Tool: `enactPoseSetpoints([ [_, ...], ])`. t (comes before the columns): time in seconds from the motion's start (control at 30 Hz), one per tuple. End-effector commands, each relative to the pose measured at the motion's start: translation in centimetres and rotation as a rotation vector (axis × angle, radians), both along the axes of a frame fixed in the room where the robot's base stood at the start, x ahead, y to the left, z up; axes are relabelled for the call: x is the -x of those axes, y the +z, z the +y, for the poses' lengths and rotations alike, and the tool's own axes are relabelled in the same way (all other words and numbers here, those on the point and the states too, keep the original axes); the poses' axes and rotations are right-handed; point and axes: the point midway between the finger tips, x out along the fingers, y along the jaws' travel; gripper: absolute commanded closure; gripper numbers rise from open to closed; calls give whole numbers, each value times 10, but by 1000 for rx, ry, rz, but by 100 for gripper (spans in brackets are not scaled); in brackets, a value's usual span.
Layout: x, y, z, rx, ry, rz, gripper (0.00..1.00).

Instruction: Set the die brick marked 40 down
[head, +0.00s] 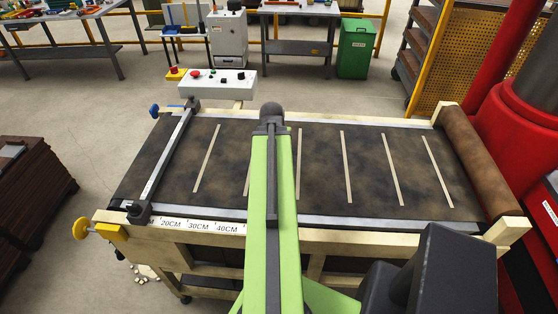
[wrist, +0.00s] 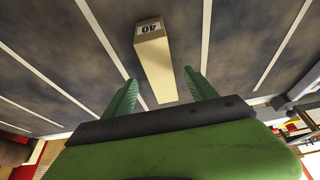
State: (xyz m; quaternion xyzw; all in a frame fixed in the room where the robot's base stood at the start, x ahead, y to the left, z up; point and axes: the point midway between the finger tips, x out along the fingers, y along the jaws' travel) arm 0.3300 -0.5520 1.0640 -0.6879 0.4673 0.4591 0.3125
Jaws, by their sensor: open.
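The die brick marked 40 (wrist: 158,62) is a long pale block in the wrist view. Its end label (wrist: 149,28) appears upside down. My gripper (wrist: 160,84) is open, with one green finger on each side of the brick's near part. Dark gaps show between the brick and both fingers. The brick is over the dark striped bed (wrist: 60,50); I cannot tell whether it touches the bed. In the head view my green arm reaches over the bed (head: 320,165) and hides the brick and my gripper.
A metal crossbar (head: 168,160) spans the bed's left part. A 20CM, 30CM, 40CM scale (head: 199,226) runs along the near edge. A brown roller (head: 480,165) lies at the right end. A control box (head: 217,82) stands behind. The bed right of my arm is clear.

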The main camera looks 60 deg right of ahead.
Motion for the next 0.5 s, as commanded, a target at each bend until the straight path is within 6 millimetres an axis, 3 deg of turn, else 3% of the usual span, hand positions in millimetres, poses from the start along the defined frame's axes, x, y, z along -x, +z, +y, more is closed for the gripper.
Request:
enactPoseSetpoints([
  [0.03,-2,-13,-2,0,1,-1,34],
  [0.13,-3,-21,-5,0,4,-1,34],
  [0.37,-5,-23,-6,0,8,0,34],
  [0.5,-4,-37,-12,0,4,0,34],
])
